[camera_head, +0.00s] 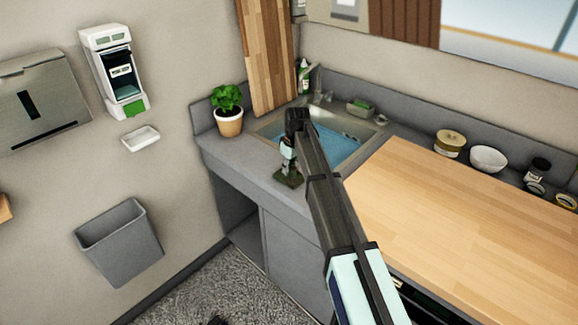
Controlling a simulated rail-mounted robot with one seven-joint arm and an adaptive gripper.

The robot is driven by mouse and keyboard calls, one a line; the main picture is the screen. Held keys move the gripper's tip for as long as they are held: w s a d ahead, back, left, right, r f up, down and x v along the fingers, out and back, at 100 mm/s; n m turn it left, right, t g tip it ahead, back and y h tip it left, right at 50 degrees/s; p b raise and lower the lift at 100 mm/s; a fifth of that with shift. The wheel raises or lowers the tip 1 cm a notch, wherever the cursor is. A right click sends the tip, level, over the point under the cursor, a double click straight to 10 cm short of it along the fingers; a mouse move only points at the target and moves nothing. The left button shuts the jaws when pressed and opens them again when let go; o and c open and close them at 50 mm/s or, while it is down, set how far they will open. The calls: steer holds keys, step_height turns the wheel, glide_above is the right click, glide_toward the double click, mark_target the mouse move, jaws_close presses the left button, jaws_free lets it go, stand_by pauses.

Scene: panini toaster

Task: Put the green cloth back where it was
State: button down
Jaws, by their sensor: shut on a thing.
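My gripper (289,168) points down at the front left edge of the sink, over the grey counter rim. It is shut on the green cloth (286,181), which shows as a small dark green piece below the fingers. I cannot tell whether the cloth touches the counter. The fingertips are small and partly hidden by my arm, which crosses the view from the lower right. The sink (270,131) holds blue water just behind the gripper.
A potted plant (229,121) stands left of the sink, with a tall wooden board (268,60) behind. A soap bottle (304,78), faucet (318,85) and sponge holder (361,108) line the back. The wooden counter (430,210) is mostly clear; a white bowl (488,159) and jars stand behind.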

mark_target(292, 167)
steer(key=shift+f, duration=0.15)
steer(key=c, duration=1)
jaws_free()
steer(key=r+b, duration=0.1)
steer(key=r, duration=0.3)
steer(key=d+r+b, duration=0.1)
steer(key=r, duration=0.3)
steer(key=s+r+b, duration=0.1)
steer(key=r, duration=0.3)
steer(key=shift+d+r, duration=0.1)
steer(key=shift+d, duration=0.15)
steer(key=shift+a, duration=0.1)
